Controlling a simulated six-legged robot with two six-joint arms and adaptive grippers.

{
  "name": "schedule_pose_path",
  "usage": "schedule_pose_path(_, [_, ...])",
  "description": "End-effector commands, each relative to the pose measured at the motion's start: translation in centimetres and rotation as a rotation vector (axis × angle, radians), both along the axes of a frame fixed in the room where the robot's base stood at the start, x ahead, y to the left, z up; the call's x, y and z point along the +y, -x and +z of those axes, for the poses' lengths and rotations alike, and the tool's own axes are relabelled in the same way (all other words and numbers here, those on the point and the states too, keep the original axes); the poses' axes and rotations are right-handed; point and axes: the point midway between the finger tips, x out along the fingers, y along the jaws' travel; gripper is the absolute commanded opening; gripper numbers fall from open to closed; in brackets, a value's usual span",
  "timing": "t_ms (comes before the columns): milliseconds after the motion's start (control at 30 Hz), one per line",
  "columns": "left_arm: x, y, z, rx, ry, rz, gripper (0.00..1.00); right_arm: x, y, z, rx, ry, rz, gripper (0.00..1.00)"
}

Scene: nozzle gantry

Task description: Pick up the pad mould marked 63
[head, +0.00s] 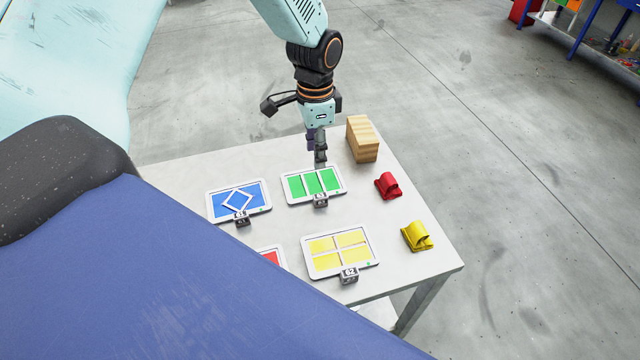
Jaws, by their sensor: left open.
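Pad moulds lie on a light table (405,262) as white-framed trays, each with a dark number tag at its front edge. The blue mould (256,191) is at the left, the green mould (296,187) at the back middle and the yellow mould (322,245) in front. The yellow mould's tag (349,276) seems to read 62. The tags by the blue (242,219) and green (320,200) moulds are too small to read surely. My left gripper (320,160) points down at the green mould's back edge, open and empty; contact cannot be told. My right gripper is out of view.
A red mould (271,258) is mostly hidden by my blue body. A wooden block (362,139), a red curved piece (387,186) and a yellow curved piece (417,237) stand along the table's right side. A blue-legged bench (585,30) is far right.

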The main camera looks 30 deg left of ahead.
Motion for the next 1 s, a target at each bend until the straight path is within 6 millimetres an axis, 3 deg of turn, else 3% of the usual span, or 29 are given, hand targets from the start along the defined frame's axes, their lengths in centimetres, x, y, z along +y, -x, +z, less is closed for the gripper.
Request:
schedule_pose_path(733, [0.1,0.2,-6.5,-0.001,0.001,0.0,0.45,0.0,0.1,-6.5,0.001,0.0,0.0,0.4])
schedule_pose_path(1000, [0.1,0.1,-7.7,0.0,0.0,0.0,0.45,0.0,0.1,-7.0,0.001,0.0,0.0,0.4])
